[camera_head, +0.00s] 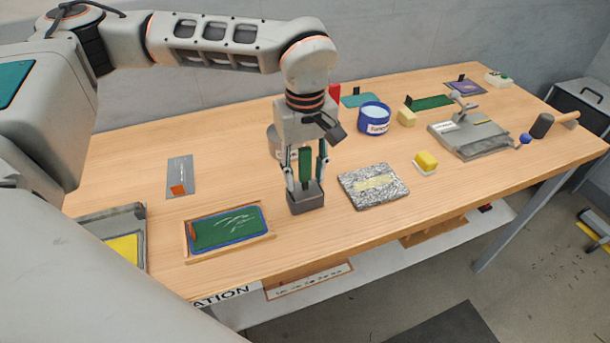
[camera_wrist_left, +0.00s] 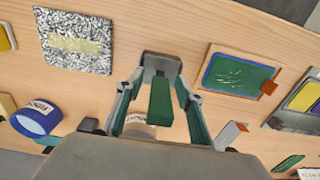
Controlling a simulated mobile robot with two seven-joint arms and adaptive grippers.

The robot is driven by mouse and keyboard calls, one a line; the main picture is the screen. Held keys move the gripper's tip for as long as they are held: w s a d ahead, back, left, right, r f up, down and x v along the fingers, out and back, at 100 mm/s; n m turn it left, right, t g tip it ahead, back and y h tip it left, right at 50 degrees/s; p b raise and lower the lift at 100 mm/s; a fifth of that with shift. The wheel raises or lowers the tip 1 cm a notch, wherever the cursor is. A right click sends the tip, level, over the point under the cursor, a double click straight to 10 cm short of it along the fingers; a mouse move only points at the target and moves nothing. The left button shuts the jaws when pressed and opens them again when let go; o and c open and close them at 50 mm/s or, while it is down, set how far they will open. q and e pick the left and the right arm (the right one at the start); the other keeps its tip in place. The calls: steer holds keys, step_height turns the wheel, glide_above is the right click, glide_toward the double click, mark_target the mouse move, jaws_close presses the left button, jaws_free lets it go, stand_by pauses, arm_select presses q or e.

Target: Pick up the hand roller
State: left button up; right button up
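A green upright bar (camera_head: 305,162) stands in a small grey box-shaped holder (camera_head: 306,201) near the table's front edge. The bar (camera_wrist_left: 160,98) and the holder (camera_wrist_left: 160,66) also show in the left wrist view. My left gripper (camera_head: 306,178) points down over the holder, its fingers on either side of the bar. In the wrist view the gripper (camera_wrist_left: 160,88) is open, with gaps beside the bar. A dark cylinder with a wooden handle (camera_head: 543,125) lies at the table's right end. My right gripper is not in view.
A framed green panel (camera_head: 228,228) lies left of the holder, and a speckled slab (camera_head: 373,186) lies right. A blue labelled tub (camera_head: 374,118) stands behind. A grey press-like device (camera_head: 470,134) sits farther right. Bare wood lies between these things.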

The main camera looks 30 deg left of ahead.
arm_select(q)
jaws_close()
steer(key=shift+r, duration=0.15)
